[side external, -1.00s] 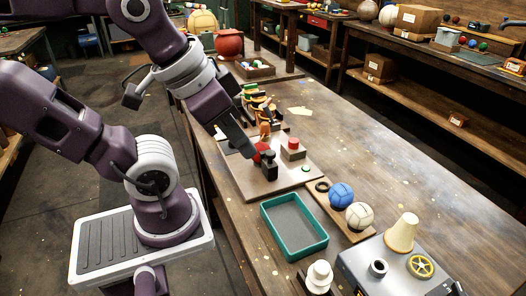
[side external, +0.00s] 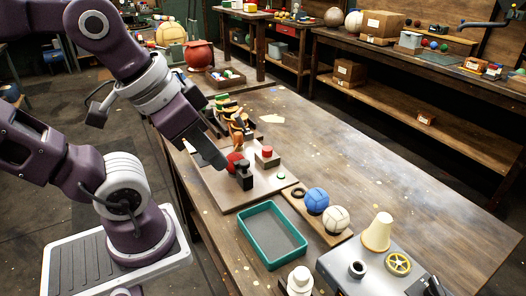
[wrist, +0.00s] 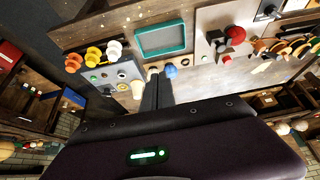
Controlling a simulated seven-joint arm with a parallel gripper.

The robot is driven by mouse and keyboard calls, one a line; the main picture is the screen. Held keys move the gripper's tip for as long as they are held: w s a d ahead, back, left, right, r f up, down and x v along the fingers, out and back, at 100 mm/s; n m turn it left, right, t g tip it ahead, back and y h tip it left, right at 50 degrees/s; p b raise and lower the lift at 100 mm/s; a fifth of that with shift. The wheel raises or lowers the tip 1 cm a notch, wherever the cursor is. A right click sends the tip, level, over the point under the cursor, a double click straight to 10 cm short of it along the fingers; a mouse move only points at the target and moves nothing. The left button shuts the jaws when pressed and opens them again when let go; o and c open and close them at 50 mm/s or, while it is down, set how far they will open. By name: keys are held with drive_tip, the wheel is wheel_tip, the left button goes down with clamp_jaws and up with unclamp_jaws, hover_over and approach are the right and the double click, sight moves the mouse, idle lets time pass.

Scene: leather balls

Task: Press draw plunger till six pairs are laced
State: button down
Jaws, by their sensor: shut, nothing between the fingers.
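Two red-topped controls stand on the pale board (side external: 222,196). One is a red knob (side external: 267,151) on a pale block, also in the wrist view (wrist: 227,59). The other is a larger red ball (side external: 235,158) beside a black block (side external: 245,180); it also shows in the wrist view (wrist: 235,33). I cannot tell for sure which is the draw plunger. My gripper (side external: 220,164) is shut and empty, close to the red ball in the side view; contact is unclear. Its shut fingers show in the wrist view (wrist: 159,80). No laced pair is clearly readable.
An empty teal tray (side external: 247,226) lies in front of the board. A blue ball (side external: 316,201) and a cream ball (side external: 335,219) sit on a wooden strip. A grey machine with a cone (side external: 378,232) is at front right. Brown and green pieces (side external: 236,120) crowd behind. The right tabletop is clear.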

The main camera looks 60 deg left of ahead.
idle(0.5)
drive_tip(key=w+a+r+g, duration=0.1)
drive_tip(key=w+a+r, duration=0.15)
drive_tip(key=w, duration=0.35)
drive_tip(key=g, duration=0.5)
hover_over(267, 148)
wheel_tip(267, 148, down, 8)
drive_tip(key=shift+f, duration=0.15)
wheel_tip(267, 148, down, 14)
